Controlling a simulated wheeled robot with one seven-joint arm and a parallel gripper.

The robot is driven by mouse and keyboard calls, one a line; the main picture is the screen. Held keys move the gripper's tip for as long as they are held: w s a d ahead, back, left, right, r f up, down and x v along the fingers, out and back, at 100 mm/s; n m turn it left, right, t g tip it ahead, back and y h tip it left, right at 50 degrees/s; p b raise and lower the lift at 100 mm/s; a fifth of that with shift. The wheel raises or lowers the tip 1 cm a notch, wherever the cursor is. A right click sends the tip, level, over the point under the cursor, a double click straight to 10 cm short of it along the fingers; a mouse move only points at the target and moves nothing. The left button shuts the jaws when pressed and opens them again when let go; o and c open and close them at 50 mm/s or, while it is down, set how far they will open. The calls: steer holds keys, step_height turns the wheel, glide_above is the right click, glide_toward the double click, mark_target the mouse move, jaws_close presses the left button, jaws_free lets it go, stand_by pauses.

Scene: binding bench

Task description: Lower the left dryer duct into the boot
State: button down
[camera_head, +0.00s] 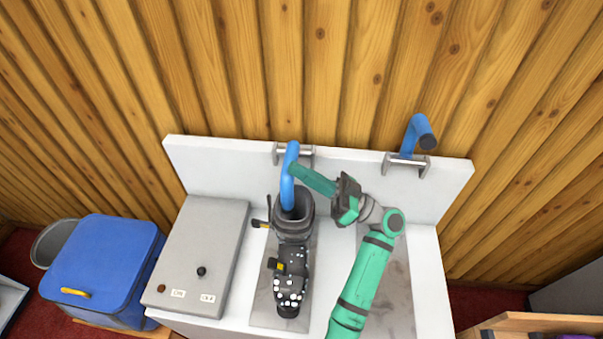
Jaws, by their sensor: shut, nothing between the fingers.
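The left dryer duct (290,178) is a blue bent tube at the left bracket on the backboard. It hangs down, and its lower end is inside the opening of the black boot (293,250). The boot stands upright on the bench, with a light speckled pattern towards its toe. My green gripper (297,172) is shut and empty. Its tip is beside the upper part of the left duct; I cannot tell whether they touch. The right duct (416,136), also blue, is raised at its own bracket.
A grey control box (197,255) with a black knob and two labels lies on the white bench (437,300) left of the boot. A blue lidded bin (105,262) stands further left. A wooden wall is behind. My arm covers part of the bench right of the boot.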

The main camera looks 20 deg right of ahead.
steer(key=s+d+f, duration=0.1)
steer(key=s+d, duration=0.2)
steer(key=d, duration=0.5)
steer(key=shift+s+d+f, duration=0.25)
steer(key=shift+s+f, duration=0.15)
